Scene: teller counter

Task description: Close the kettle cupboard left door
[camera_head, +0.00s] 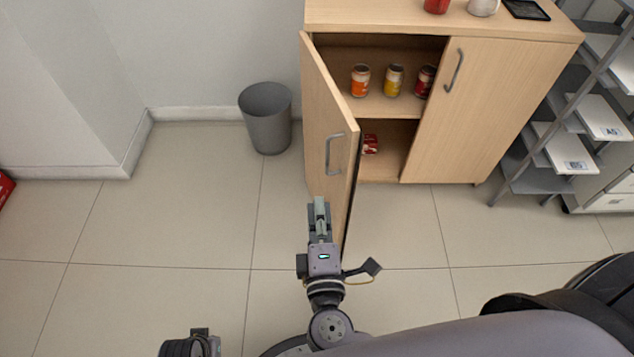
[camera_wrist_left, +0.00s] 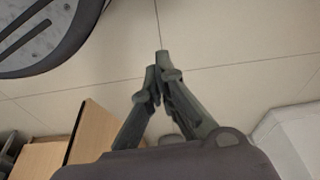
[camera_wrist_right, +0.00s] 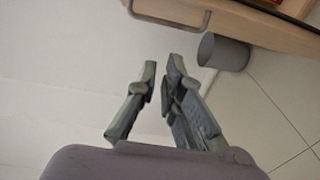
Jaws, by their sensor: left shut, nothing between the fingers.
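The kettle cupboard's left door (camera_head: 325,115) stands wide open, swung out toward me, with a grey bar handle (camera_head: 334,154) on its outer face. The right door (camera_head: 465,110) is shut. My right gripper (camera_head: 318,203) is beside the lower outer face of the left door, below its handle; I cannot tell whether it touches the door. In the right wrist view its fingers (camera_wrist_right: 163,68) are slightly apart with nothing between them, and the handle (camera_wrist_right: 170,14) is at the top. My left gripper (camera_wrist_left: 157,66) is shut and empty above the floor, with a cupboard panel (camera_wrist_left: 92,132) at lower left.
Several cans (camera_head: 394,80) stand on the cupboard shelf, and a red item (camera_head: 371,144) lies below. A grey bin (camera_head: 266,118) stands left of the cupboard. A metal rack (camera_head: 560,140) is on the right. The floor (camera_head: 190,215) left of the door is clear.

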